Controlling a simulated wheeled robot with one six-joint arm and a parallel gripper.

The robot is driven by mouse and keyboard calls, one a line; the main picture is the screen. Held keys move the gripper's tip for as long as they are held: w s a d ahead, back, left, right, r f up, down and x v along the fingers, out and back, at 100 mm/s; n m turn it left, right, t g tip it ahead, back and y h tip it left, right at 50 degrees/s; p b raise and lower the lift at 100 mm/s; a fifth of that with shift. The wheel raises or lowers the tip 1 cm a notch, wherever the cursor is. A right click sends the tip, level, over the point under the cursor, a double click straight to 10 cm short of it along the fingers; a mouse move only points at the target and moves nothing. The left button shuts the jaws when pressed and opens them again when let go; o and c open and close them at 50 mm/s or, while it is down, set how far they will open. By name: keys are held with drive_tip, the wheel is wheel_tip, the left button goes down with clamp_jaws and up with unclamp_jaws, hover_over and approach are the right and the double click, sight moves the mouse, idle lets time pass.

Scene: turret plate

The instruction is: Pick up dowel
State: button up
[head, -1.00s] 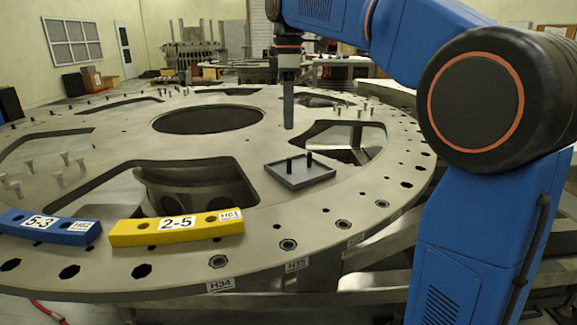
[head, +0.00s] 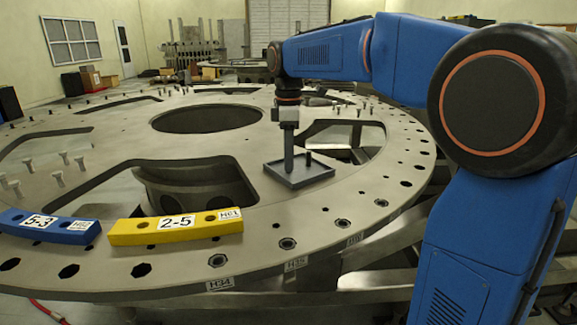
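A small dark square tray (head: 313,179) lies on the big turret plate (head: 110,145). One short black dowel (head: 308,158) stands upright in it, just right of my gripper. My gripper (head: 288,168) points straight down over the left part of the tray, where the other dowel stood. That dowel is hidden by the gripper, so I cannot tell whether the fingers are around it or whether they are open or shut.
A yellow block marked 2-5 (head: 193,227) and a blue block marked 5-3 (head: 45,226) lie along the plate's near edge. Several light pegs stand at the left. Large cut-outs (head: 195,187) open in the plate near the tray.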

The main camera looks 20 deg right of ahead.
drive_tip(key=shift+f, duration=0.3)
drive_tip(key=shift+c, duration=0.7)
clamp_jaws()
